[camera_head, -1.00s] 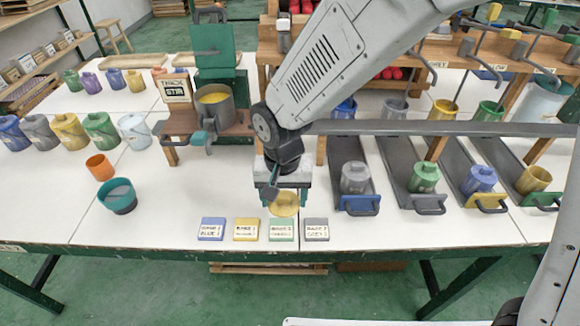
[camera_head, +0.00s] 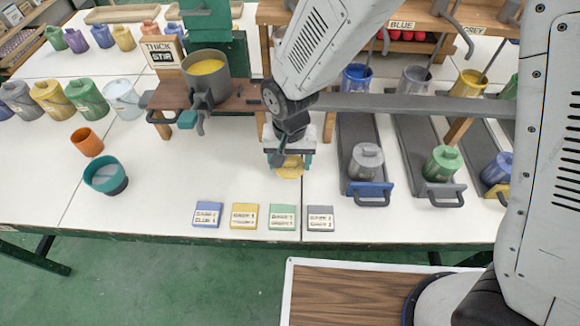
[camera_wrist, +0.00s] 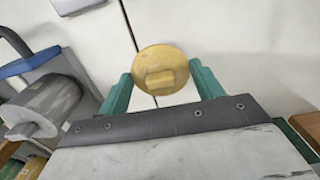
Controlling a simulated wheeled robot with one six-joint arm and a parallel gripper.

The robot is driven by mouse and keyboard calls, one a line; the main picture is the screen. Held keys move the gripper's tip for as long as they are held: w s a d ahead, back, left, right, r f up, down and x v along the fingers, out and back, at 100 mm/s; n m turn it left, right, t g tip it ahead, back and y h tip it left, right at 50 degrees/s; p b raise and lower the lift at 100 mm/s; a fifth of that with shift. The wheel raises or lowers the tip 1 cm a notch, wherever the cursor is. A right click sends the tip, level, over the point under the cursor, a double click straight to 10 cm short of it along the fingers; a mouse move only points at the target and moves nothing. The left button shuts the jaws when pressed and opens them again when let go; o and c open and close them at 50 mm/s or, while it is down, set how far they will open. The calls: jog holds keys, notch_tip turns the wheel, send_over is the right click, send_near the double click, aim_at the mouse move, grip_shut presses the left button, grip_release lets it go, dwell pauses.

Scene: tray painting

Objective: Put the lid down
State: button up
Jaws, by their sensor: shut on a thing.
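A round yellow lid (camera_head: 290,168) with a raised block-like knob is held at my gripper (camera_head: 289,160), above the white table. In the wrist view the lid (camera_wrist: 160,70) sits between the two green fingers of my gripper (camera_wrist: 160,76), which are shut on it. The lid is a little tilted in the head view. I cannot tell its exact height above the table.
Blue, yellow, green and grey cards (camera_head: 244,216) lie along the table's front edge. A pot of yellow paint (camera_head: 207,78) stands on the wooden stand at left. Lidded cans sit on grey ramps (camera_head: 361,140) at right. A teal bowl (camera_head: 106,176) and orange cup (camera_head: 87,142) lie left. Bare table surrounds the lid.

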aim_at(290, 167)
jog(key=shift+f, duration=1.7)
jog(key=shift+s+f, duration=0.1)
jog(key=shift+f, duration=0.05)
jog(key=o, duration=1)
notch_tip(290, 167, up, 12)
jog(key=shift+r, duration=0.2)
